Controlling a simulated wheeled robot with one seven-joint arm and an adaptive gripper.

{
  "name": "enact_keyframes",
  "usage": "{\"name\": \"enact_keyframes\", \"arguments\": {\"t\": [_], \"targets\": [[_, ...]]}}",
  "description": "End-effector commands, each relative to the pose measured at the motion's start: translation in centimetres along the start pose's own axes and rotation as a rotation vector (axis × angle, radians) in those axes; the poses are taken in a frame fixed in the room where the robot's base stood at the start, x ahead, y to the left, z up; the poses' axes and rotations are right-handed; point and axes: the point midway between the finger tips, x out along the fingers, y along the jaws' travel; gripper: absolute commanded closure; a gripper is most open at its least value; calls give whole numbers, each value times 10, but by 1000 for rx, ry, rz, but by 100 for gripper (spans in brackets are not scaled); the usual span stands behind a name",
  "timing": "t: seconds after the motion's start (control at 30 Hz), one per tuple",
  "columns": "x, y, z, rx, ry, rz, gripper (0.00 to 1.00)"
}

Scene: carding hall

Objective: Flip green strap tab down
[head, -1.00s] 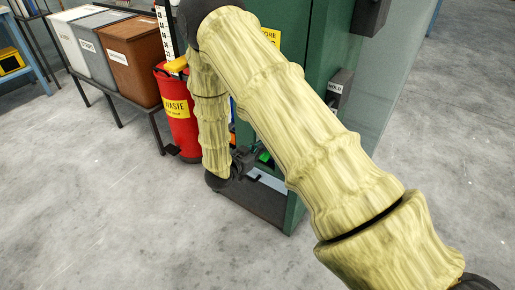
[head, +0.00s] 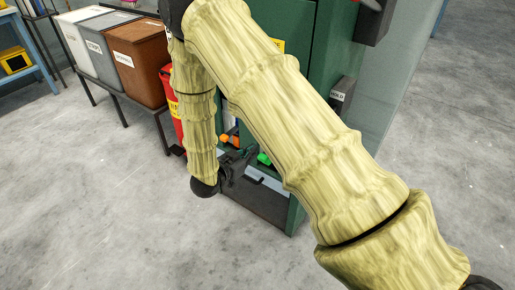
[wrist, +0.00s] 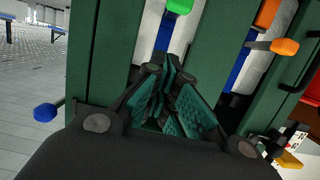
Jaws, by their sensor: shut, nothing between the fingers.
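The green strap tab (head: 264,158) shows low on the front of the green cabinet in the head view, just right of my gripper (head: 243,158). In the wrist view the green tab (wrist: 180,5) is at the top edge, partly cut off, on a white and blue strap area. My gripper (wrist: 168,64) is shut and empty, with its fingertips pointing toward the cabinet front, below the green tab in the picture. They look apart from the tab, though the exact gap cannot be told. An orange tab (wrist: 284,46) sits to the right of the green one.
The green cabinet (head: 330,45) stands ahead, with a HOLD-labelled box (head: 341,92) on its side. Labelled bins (head: 140,62) stand at left. A blue knob (wrist: 45,112) is left in the wrist view. The floor in front is clear.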

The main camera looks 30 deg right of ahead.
Motion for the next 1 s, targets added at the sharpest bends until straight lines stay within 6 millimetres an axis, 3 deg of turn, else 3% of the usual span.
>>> {"name": "enact_keyframes", "arguments": {"t": [0.1, 0.3, 0.87, 1.0], "targets": [[-16, 0, 0, -1, -1, -1, 100], [-28, 0, 0, 1, 0, 0, 100], [-28, 0, 1, -2, -2, -2, 100], [-24, 7, 17, -40, -40, -40, 100]]}}
